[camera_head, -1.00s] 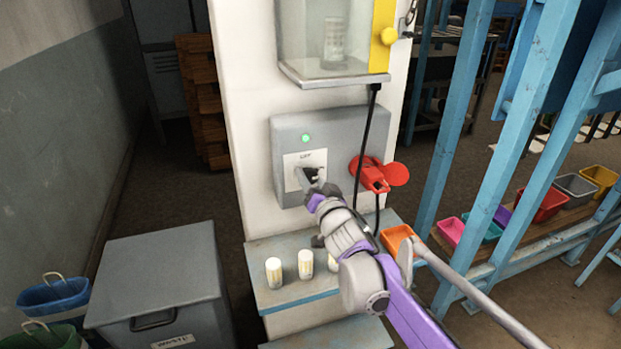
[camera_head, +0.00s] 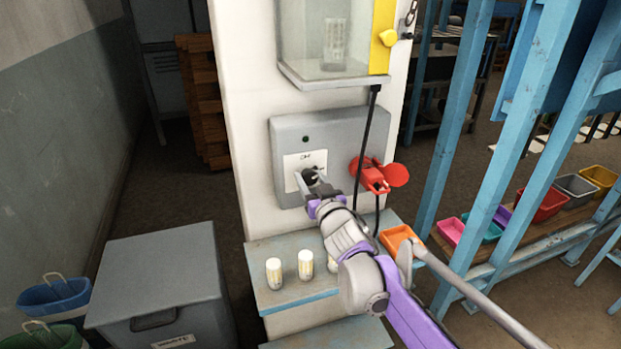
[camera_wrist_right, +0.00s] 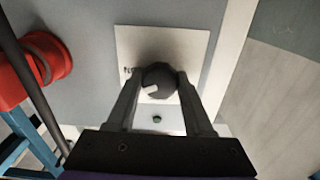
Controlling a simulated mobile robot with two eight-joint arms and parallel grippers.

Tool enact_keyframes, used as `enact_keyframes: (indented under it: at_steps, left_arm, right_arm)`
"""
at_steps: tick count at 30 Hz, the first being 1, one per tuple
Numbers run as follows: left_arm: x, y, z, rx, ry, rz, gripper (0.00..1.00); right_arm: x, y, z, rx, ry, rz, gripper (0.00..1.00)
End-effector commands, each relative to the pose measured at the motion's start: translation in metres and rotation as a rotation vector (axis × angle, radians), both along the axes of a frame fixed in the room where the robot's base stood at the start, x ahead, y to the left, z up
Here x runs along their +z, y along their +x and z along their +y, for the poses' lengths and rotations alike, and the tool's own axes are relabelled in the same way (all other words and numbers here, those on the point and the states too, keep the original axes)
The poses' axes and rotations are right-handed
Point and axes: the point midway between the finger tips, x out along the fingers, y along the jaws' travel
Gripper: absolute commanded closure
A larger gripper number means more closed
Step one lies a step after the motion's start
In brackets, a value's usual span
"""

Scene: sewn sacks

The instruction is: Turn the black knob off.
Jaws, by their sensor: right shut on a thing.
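The black knob (camera_head: 311,174) sits on a white plate (camera_head: 292,163) on a grey wall box (camera_head: 336,133). Lettering shows above the knob but is too small to read surely. My right gripper (camera_head: 308,182) is at the knob. In the right wrist view, its two fingers stand on either side of the round knob (camera_wrist_right: 159,80) and are shut on it. The small lamp (camera_head: 306,139) above the plate is dark; it also shows in the right wrist view (camera_wrist_right: 157,119). My left gripper is not in view.
A red device (camera_head: 373,178) is right of the knob, with a black cable (camera_head: 366,140) hanging nearby. Small pale cylinders (camera_head: 274,271) stand on a blue-edged ledge (camera_head: 290,292) below. A clear-fronted cabinet (camera_head: 325,45) hangs above. A grey bin (camera_head: 160,285) is at lower left.

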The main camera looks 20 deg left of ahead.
Motion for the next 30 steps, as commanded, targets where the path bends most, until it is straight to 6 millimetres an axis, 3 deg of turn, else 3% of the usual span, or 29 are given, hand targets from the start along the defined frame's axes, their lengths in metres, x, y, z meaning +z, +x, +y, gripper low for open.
enact_keyframes:
  at_steps: [30]
  left_arm:
    - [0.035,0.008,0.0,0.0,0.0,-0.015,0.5]
  right_arm:
    - [0.001,0.0,0.0,0.0,-0.772,-0.522,1.0]
